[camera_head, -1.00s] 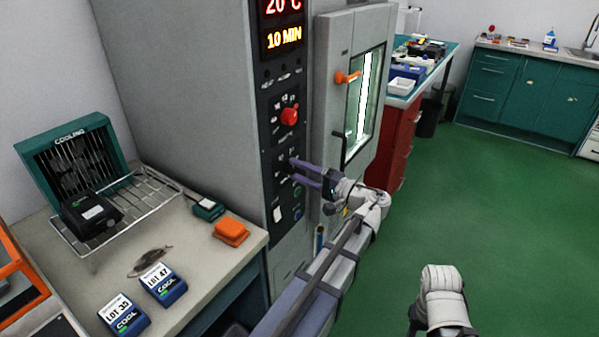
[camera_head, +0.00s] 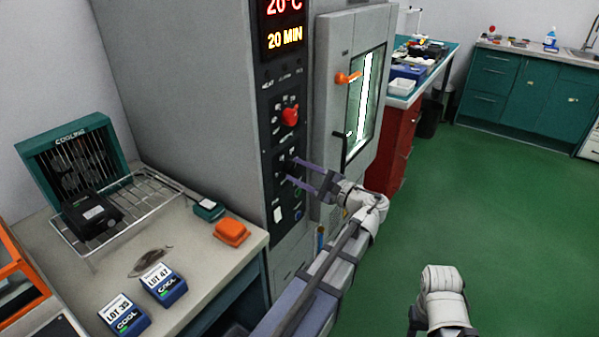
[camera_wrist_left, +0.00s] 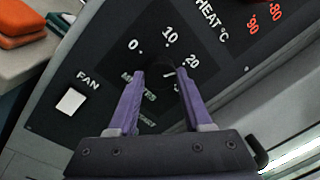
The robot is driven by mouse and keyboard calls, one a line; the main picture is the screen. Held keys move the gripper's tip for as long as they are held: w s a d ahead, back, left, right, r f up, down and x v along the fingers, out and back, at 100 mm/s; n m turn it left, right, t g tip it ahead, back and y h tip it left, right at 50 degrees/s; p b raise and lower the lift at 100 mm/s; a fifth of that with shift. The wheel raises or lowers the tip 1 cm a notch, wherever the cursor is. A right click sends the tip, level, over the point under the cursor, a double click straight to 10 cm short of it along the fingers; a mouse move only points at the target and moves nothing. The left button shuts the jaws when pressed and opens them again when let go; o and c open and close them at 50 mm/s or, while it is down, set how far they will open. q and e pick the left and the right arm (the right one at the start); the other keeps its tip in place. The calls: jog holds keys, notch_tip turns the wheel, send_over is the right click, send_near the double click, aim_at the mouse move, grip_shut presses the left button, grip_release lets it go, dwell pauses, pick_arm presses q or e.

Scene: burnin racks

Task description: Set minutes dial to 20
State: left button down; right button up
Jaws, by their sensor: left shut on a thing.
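The minutes dial (camera_wrist_left: 166,84) is a dark knob on the oven's black panel, with 0, 10 and 20 printed around it. My left gripper (camera_head: 294,170) reaches it from the right in the head view. In the wrist view the purple fingers of the left gripper (camera_wrist_left: 160,82) stand on both sides of the dial, shut on it. A pale mark on the dial points roughly toward 20; part of the dial is hidden or dark. The oven's display (camera_head: 284,37) reads 20 MIN. My right gripper is not visible; only part of that arm shows at the bottom.
A red knob (camera_head: 290,115) sits above the dial and a white FAN switch (camera_wrist_left: 70,101) below it. A bench (camera_head: 205,275) with a wire rack and blocks is at left.

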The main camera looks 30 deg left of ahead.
pick_arm(q)
jog(key=shift+m, duration=0.4)
jog(key=shift+c, duration=1.6)
grip_release()
jog(key=d, duration=0.7)
jog(key=shift+s+d+f, duration=0.25)
jog(key=shift+s+d, duration=0.15)
jog(key=shift+s, duration=0.05)
